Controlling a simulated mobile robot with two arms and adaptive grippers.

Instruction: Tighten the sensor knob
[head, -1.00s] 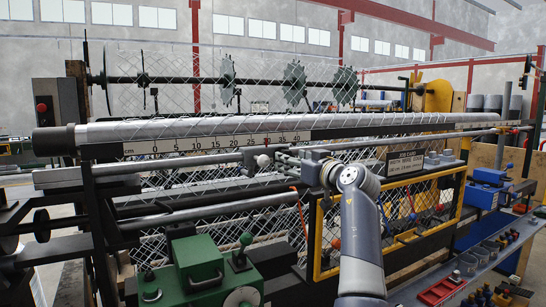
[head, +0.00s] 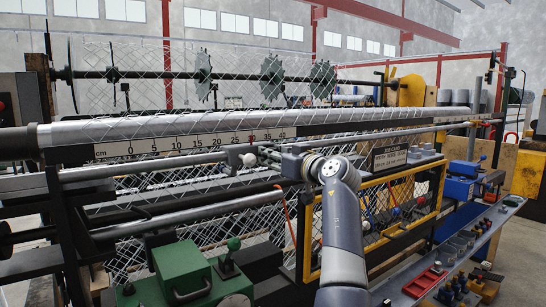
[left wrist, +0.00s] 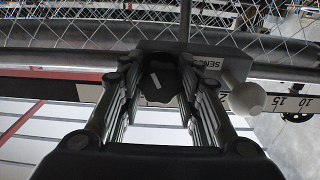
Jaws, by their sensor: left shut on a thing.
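The sensor (head: 247,160), a small pale block with a white round end, sits on the rail under the centimetre scale (head: 190,146). In the left wrist view the grey sensor block (left wrist: 207,62) carries a partly visible label, and its white cylinder (left wrist: 247,98) points toward me. The black sensor knob (left wrist: 161,82) has a white mark on its face. My left gripper (head: 268,155) reaches the sensor from the right. In the left wrist view my left gripper (left wrist: 160,95) is shut on the knob, one finger on each side. My right gripper is not in view.
A long steel tube (head: 230,122) runs above the scale. A yellow-framed mesh guard (head: 380,218) stands below right of the sensor. A green machine housing (head: 182,272) is at the front left. A shelf with a red tray (head: 425,282) lies at the front right.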

